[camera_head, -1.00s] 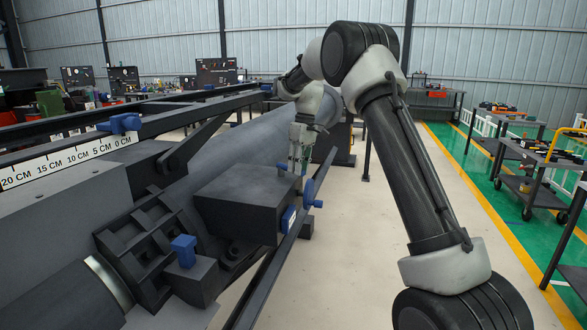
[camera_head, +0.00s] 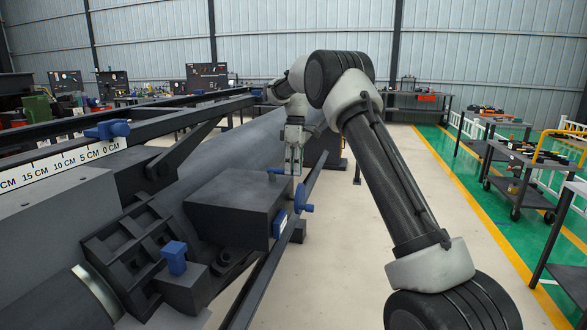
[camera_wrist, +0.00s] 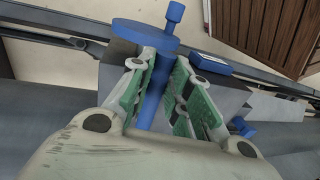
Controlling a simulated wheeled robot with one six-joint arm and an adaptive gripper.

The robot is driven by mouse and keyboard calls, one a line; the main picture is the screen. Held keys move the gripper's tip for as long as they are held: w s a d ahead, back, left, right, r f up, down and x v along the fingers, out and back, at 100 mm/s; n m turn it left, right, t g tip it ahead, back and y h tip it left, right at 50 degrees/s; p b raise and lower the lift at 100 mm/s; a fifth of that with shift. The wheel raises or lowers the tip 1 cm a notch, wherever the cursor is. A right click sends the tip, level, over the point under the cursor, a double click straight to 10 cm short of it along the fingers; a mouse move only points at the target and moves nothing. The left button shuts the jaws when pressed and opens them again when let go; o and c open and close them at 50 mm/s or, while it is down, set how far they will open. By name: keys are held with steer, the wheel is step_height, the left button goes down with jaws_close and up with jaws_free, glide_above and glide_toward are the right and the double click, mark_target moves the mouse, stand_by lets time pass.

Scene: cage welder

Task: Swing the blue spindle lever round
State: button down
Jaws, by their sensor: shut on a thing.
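The blue spindle lever (camera_wrist: 155,100) is a bar between my finger pads in the wrist view. In the head view a short blue part of it (camera_head: 277,171) shows at the top of the dark grey box (camera_head: 235,205). My gripper (camera_head: 294,168) is above the box's far right corner, pointing down. In the wrist view its green-padded fingers (camera_wrist: 158,105) are shut on the lever, one on each side. A blue handwheel (camera_wrist: 145,36) with a knob lies beyond the fingers; its edge also shows on the box's side in the head view (camera_head: 301,197).
A long dark rail (camera_head: 262,285) runs beside the box. A blue clamp part (camera_head: 174,258) stands at the front left. A ruler (camera_head: 62,160) lies along the left beam. Clear floor (camera_head: 345,225) is to the right; tool carts (camera_head: 525,170) stand farther off.

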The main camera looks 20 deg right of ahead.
steer(key=shift+w+r, duration=0.1)
steer(key=c, duration=1.3)
jaws_free()
steer(key=r, duration=0.4)
steer(key=w+d+r, duration=0.1)
steer(key=r, duration=0.2)
steer(key=w+r, duration=0.1)
steer(key=r, duration=0.3)
steer(key=shift+d+r, duration=0.15)
steer(key=shift+r, duration=0.15)
